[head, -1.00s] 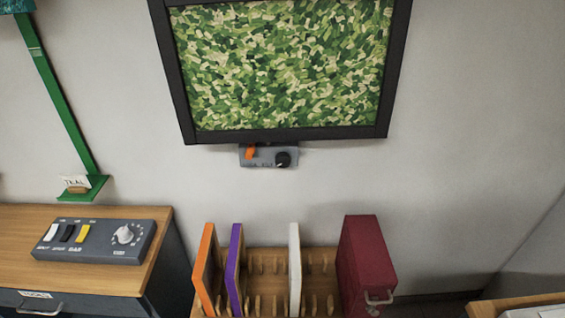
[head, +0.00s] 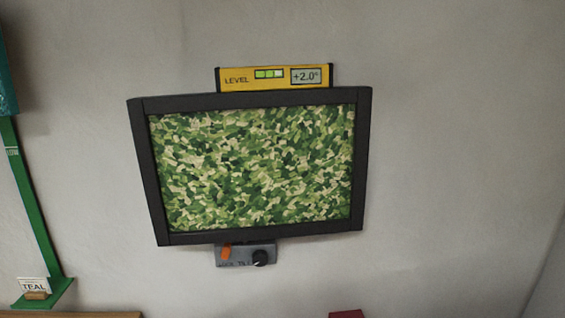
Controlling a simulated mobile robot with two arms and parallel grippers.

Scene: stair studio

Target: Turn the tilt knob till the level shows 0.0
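A yellow level (head: 274,78) sits on top of the black picture frame (head: 368,160) on the wall. Its display (head: 306,76) reads +2.0°, and the bright block in its bar is at the right end. The frame holds a green leafy picture (head: 250,165) and hangs visibly tilted. The lettering on the box is too small to read fully. Neither of my grippers is in view.
A green stand (head: 35,220) with a card reading TEAL (head: 34,285) is at the left. A sliver of wooden desk top (head: 70,314) shows at bottom left and the top of a dark red thing (head: 346,313) at the bottom. The wall around the frame is clear.

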